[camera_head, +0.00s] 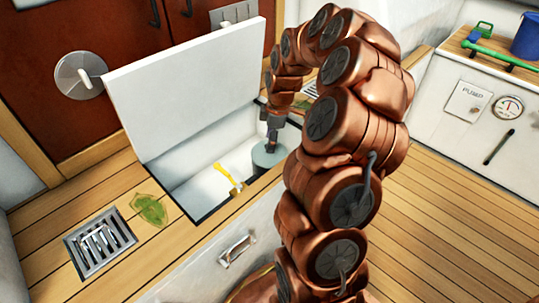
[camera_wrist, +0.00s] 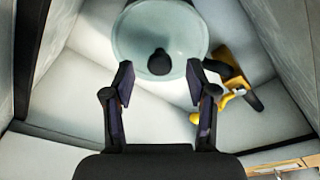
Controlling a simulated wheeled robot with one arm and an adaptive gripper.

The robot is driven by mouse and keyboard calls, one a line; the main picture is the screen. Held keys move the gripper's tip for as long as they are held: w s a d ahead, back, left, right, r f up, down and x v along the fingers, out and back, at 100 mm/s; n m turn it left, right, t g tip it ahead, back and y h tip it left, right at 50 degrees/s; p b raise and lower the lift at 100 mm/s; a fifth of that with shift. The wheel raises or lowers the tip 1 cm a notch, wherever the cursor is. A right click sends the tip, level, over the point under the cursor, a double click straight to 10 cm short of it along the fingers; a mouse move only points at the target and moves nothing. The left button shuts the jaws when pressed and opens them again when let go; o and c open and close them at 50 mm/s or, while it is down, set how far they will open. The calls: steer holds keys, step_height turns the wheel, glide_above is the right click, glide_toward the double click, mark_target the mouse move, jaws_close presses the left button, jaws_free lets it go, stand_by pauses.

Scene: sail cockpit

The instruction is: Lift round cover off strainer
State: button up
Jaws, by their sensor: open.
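The round cover (camera_wrist: 160,32) is a pale grey-green disc with a dark knob (camera_wrist: 159,62) at its middle. It sits inside the open white locker, and the head view shows it as a grey round top (camera_head: 268,153) at the locker's right end. The strainer under it is hidden by the cover. My gripper (camera_wrist: 159,80) is open and empty. In the wrist view its two dark fingers stand either side of the knob's lower side, with a gap on both sides. In the head view my gripper (camera_head: 271,143) is right over the cover.
A yellow-handled valve (camera_head: 228,176) stands in the locker close to the cover, and shows right of my fingers in the wrist view (camera_wrist: 235,88). The white lid (camera_head: 185,90) stands raised behind. A leaf (camera_head: 150,209) and a drain grate (camera_head: 99,241) lie left on the planks.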

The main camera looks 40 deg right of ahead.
steer(key=f, duration=0.3)
steer(key=shift+w+a+b, duration=0.15)
steer(key=shift+a+b, duration=0.05)
steer(key=shift+b, duration=0.1)
steer(key=shift+r, duration=0.1)
jaws_close()
